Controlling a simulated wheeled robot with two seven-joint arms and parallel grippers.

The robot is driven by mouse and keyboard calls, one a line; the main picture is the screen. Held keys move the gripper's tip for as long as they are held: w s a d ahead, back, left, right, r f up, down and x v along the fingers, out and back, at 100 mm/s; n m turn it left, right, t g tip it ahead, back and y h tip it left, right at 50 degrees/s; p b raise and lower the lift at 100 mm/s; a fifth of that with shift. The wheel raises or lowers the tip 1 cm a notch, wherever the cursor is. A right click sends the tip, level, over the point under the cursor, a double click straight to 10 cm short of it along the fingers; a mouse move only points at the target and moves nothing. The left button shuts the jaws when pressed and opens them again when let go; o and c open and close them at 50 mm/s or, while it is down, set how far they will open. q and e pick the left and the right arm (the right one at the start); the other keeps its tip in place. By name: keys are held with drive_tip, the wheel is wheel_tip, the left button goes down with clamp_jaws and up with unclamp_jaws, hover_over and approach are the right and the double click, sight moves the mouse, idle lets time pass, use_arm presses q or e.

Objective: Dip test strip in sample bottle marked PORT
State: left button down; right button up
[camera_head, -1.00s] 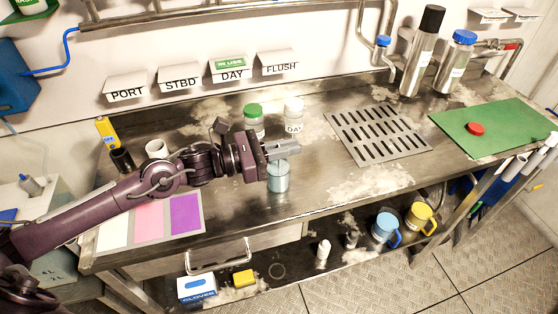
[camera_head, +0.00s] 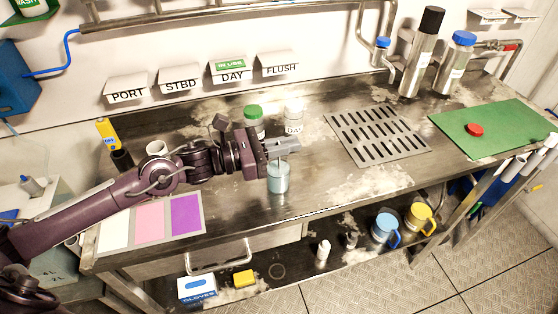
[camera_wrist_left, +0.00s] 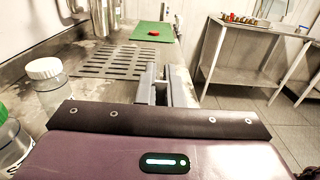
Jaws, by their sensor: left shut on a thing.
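My left gripper (camera_head: 288,146) reaches in from the left over the bench, directly above an open clear sample bottle (camera_head: 278,180) with pale blue-green content. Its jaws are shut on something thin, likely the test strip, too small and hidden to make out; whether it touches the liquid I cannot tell. The gripper fingers (camera_wrist_left: 165,85) also show in the left wrist view. The open bottle's label cannot be read. A green-capped bottle (camera_head: 253,114) and a white-capped bottle marked DAY (camera_head: 293,120) stand behind it. The PORT sign (camera_head: 126,91) hangs on the wall. My right gripper is out of view.
A colour chart (camera_head: 150,221) with white, pink and purple fields lies at the bench's front left. A slotted drain grate (camera_head: 376,134) and a green mat (camera_head: 500,126) with a red cap (camera_head: 475,130) lie to the right. Mugs (camera_head: 385,227) stand on the lower shelf.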

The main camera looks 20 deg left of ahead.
use_arm(q)
wheel_tip(320, 180, up, 10)
drive_tip(key=p, duration=0.3)
drive_tip(key=shift+f, duration=0.15)
idle(0.6)
